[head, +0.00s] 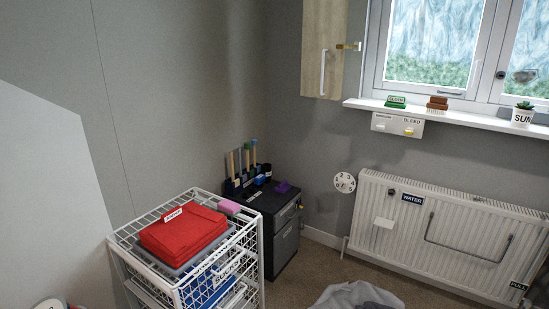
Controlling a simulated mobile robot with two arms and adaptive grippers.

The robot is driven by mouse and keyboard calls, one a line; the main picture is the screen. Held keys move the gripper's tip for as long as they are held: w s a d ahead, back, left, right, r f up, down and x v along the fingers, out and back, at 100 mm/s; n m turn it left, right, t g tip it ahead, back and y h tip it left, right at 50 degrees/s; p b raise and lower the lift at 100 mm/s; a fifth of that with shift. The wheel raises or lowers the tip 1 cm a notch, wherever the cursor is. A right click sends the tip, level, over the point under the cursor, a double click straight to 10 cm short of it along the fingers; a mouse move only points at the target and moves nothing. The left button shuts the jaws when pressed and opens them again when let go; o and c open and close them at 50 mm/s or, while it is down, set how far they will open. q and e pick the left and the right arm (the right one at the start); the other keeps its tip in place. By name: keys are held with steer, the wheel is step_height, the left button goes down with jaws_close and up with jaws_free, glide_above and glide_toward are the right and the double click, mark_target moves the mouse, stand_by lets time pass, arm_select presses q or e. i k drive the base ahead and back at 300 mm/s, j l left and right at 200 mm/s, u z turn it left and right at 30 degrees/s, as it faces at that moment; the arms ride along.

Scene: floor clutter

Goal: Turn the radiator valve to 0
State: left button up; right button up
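The radiator valve (344,182) is a round white dial with dark numerals, at the middle right of the head view. It sits at the upper left of the white radiator (455,232), close to the grey wall. Some numerals, such as 2 and 3, show on its face, but I cannot tell which setting it is turned to. Nothing touches the dial. Neither of my grippers shows in this view.
A white wire trolley (252,243) holding red folded cloth (183,230) stands at the front left. A dark cabinet (285,248) stands behind it. Grey cloth (352,295) lies on the brown carpet before the radiator. Carpet (318,265) between cabinet and radiator is clear.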

mark_target(343, 184)
steer(key=i+l, duration=0.2)
steer(key=l, duration=0.25)
steer(key=i+l+z, duration=0.15)
steer(key=l, duration=0.3)
steer(key=i+l, duration=0.25)
steer(key=l, duration=0.15)
steer(key=i+l+z, duration=0.1)
steer(key=l, duration=0.3)
steer(key=i, duration=0.1)
